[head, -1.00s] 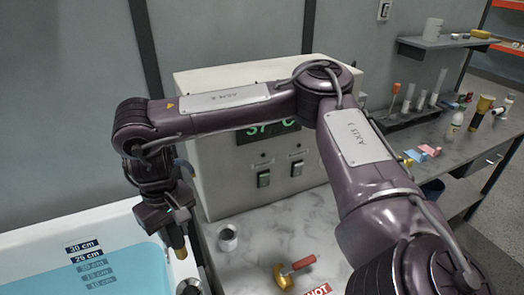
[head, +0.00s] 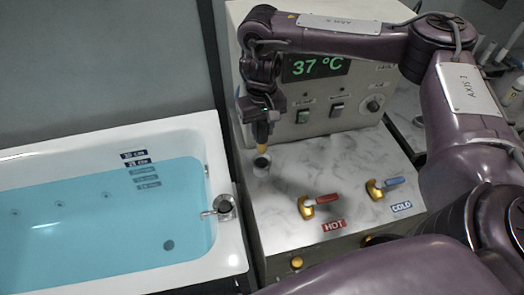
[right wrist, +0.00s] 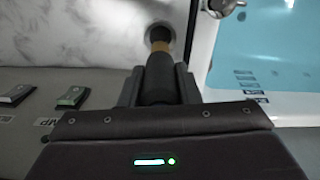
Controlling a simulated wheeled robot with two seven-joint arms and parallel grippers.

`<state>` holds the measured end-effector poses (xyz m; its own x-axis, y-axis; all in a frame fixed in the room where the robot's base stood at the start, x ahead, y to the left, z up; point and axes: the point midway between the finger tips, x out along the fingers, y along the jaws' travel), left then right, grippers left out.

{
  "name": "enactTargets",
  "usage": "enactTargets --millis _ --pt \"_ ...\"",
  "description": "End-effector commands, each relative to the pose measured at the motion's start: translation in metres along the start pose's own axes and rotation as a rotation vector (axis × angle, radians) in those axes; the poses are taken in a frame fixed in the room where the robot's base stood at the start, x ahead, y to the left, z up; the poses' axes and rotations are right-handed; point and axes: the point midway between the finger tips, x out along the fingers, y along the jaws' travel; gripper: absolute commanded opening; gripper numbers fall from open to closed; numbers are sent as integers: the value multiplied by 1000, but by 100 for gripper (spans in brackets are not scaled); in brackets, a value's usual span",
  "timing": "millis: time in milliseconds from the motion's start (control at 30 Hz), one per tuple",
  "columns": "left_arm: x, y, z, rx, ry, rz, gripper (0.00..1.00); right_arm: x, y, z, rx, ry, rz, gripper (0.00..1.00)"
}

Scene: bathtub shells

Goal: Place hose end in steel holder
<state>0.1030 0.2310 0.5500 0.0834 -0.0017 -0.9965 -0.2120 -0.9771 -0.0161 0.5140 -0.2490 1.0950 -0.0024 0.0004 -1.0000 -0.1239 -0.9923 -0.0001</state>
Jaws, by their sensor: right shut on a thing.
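My right gripper (head: 262,122) points down over the marble top and is shut on the hose end (head: 263,147), a black piece with a yellow-brown tip. The hose end also shows between the jaws in the right wrist view (right wrist: 160,72). The steel holder (head: 261,166), a small round cup with a dark opening, stands on the marble directly below the tip. In the right wrist view the tip overlaps the holder (right wrist: 158,27). I cannot tell whether the tip is just above the opening or slightly inside it. My left gripper is not in view.
The bathtub (head: 228,240) with blue water is left of the marble counter (head: 350,180). A red-handled HOT valve (head: 318,204) and a blue-handled COLD valve (head: 384,186) are right of the holder. The control box (head: 345,88) reading 37 °C stands close behind.

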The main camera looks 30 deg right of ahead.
Motion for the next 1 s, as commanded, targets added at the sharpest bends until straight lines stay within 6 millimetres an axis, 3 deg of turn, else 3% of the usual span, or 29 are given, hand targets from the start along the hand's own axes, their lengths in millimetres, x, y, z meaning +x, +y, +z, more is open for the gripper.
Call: enactTargets --millis 33,133,367,600,1000 --pt "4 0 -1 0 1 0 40 17 0 2 3 -6 -1 3" --pt "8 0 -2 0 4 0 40 35 0 1 2 -5 -1 3" --pt "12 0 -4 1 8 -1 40 54 0 0 0 -1 -1 3" --pt "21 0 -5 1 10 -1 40 87 0 1 1 -2 -1 3" --pt "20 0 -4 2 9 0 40 91 0 0 0 0 0 3"
